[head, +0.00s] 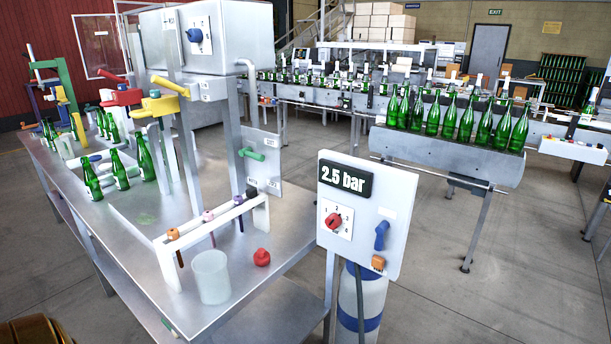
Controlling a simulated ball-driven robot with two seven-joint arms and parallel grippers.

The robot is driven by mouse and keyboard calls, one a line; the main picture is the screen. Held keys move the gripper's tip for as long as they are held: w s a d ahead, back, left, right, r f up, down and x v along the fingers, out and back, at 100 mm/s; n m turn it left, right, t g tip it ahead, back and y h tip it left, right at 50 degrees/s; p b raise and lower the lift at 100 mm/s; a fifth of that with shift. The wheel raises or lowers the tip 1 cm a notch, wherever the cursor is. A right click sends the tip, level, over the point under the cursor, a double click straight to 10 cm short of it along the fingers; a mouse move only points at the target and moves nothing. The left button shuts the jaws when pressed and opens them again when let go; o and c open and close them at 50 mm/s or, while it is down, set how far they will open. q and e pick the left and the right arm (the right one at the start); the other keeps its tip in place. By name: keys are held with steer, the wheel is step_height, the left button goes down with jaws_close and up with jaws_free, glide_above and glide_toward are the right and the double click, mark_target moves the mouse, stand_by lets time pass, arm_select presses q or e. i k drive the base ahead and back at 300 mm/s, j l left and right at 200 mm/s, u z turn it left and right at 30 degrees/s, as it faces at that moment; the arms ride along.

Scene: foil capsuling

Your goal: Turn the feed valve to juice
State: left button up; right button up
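No label reading feed or juice is legible, so I cannot tell which control is the feed valve. A blue knob (197,34) sits on a white dial plate on the steel box (235,40) over the bench; its marks are too small to read. A pale panel (365,215) at the front centre shows "2.5 bar". It carries a red knob (334,221) on a numbered dial and a blue lever (381,235), which slants near upright. A green handle (252,154) lies roughly level on a steel plate below the box. Neither of my grippers is in view.
A steel bench (235,262) holds green bottles (145,158), a white cup (211,276), a red-capped item (262,257) and a rack (205,228). Red and yellow handles (155,106) stick out above it. A conveyor (450,155) with several bottles stands behind. The floor at right is clear.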

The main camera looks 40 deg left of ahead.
mark_target(247, 151)
steer(key=u, duration=1)
